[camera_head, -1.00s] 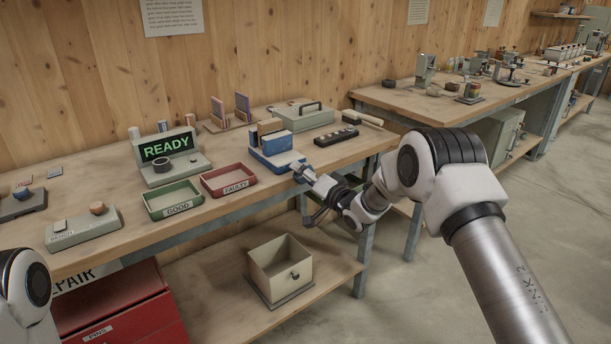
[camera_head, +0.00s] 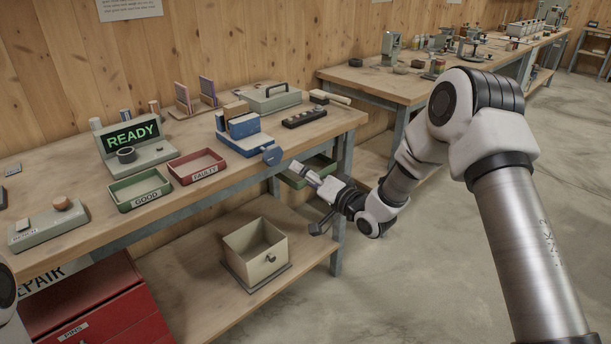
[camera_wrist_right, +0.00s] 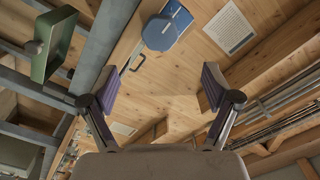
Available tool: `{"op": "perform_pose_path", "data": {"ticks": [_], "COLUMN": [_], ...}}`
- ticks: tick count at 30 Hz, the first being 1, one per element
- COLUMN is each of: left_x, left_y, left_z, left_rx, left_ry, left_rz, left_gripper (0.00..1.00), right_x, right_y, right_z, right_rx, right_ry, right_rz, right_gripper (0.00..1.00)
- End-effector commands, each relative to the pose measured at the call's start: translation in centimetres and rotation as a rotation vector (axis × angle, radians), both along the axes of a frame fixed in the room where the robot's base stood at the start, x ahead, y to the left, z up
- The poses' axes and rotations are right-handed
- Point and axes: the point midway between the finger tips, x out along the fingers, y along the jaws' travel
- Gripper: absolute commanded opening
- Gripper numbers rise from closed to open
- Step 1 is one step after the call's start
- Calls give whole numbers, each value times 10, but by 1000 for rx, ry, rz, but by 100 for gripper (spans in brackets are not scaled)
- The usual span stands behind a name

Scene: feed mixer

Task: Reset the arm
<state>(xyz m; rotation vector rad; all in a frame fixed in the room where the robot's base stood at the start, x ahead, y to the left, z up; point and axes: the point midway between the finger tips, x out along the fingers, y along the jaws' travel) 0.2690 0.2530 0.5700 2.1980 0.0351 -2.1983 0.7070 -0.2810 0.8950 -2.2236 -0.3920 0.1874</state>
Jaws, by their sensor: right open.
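My right gripper (camera_head: 304,175) is in front of the bench edge, below and to the right of the blue device (camera_head: 243,140). A gap shows between the gripper and the device's round blue disc (camera_head: 271,156). In the right wrist view the two fingers of the gripper (camera_wrist_right: 158,90) are spread apart with nothing between them. The round blue disc (camera_wrist_right: 160,34) shows beyond them, near the top. Of my left arm only a piece shows at the left edge of the head view; its gripper is not in view.
The workbench (camera_head: 85,185) carries a green GOOD tray (camera_head: 140,192), a red FAULTY tray (camera_head: 196,166) and a READY display (camera_head: 133,136). A green box (camera_head: 310,168) hangs below the bench top, close behind my right gripper. An open bin (camera_head: 256,255) stands on the lower shelf. Floor at right is clear.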

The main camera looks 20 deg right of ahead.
Motion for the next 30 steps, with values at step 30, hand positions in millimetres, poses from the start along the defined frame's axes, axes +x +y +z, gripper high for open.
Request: {"op": "perform_pose_path", "data": {"ticks": [30], "left_x": [0], "left_y": [0], "left_z": [82], "left_rx": [0], "left_ry": [0], "left_rz": [0], "left_gripper": [46], "right_x": [-420], "right_y": [34], "right_z": [-245], "right_rx": [-747], "right_ry": [1288], "right_rz": [251], "right_gripper": [88]}}
